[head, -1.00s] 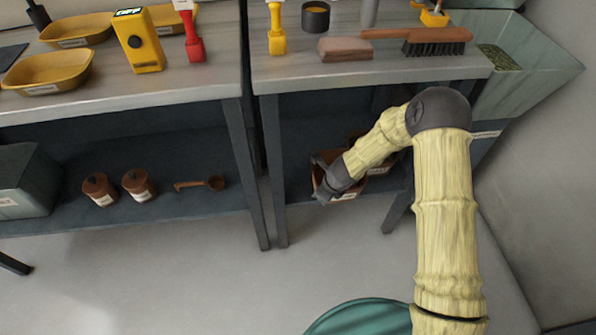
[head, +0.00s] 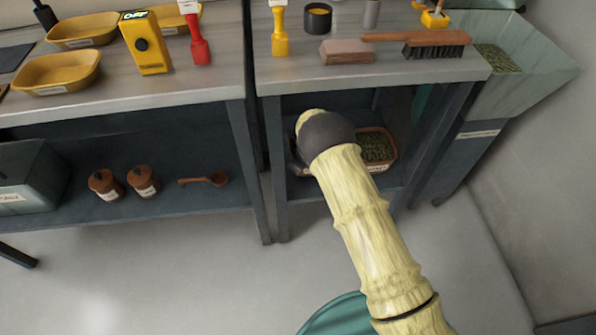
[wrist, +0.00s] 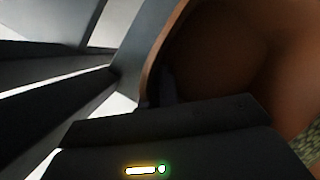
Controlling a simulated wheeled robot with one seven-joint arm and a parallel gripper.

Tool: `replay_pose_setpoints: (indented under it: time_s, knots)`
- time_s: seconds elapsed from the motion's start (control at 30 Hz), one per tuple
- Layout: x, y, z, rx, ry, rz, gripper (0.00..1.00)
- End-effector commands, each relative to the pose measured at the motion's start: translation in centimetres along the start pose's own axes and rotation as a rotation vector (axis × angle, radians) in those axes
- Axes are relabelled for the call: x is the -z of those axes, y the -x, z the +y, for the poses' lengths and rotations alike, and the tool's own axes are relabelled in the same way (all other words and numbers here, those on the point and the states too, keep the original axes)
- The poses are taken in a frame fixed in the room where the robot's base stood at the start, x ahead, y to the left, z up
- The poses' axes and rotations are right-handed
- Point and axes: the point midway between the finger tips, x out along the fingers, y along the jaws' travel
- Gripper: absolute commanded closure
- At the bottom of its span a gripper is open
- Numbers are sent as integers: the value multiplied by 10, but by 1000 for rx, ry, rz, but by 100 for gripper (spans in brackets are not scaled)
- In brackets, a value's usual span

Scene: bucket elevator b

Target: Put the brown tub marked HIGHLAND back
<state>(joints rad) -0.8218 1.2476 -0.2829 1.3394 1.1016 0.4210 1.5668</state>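My gripper (head: 296,160) is mostly hidden behind my arm, at the left of the space under the right-hand bench. In the wrist view a brown tub (wrist: 220,60) fills the upper right, very close, its wall running down into the gripper and a dark finger shape against its inside. My gripper appears shut on this wall. No label can be read as HIGHLAND.
The right-hand bench (head: 300,78) is above my gripper, with its leg (head: 275,170) close to the left. A brush (head: 436,45) and a brown block (head: 345,51) lie on top. Two lidded brown pots (head: 105,184) and a scoop (head: 205,180) are on the left lower shelf.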

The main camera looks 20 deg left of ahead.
Motion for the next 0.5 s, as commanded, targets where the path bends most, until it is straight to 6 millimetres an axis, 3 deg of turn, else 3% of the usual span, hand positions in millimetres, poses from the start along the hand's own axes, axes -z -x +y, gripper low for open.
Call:
replay_pose_setpoints:
  time_s: [0.33, 0.5]
  knots:
    - [-3, -2, 0, 0, 0, 0, 100]
    - [5, -21, 2, 0, -1, 2, 100]
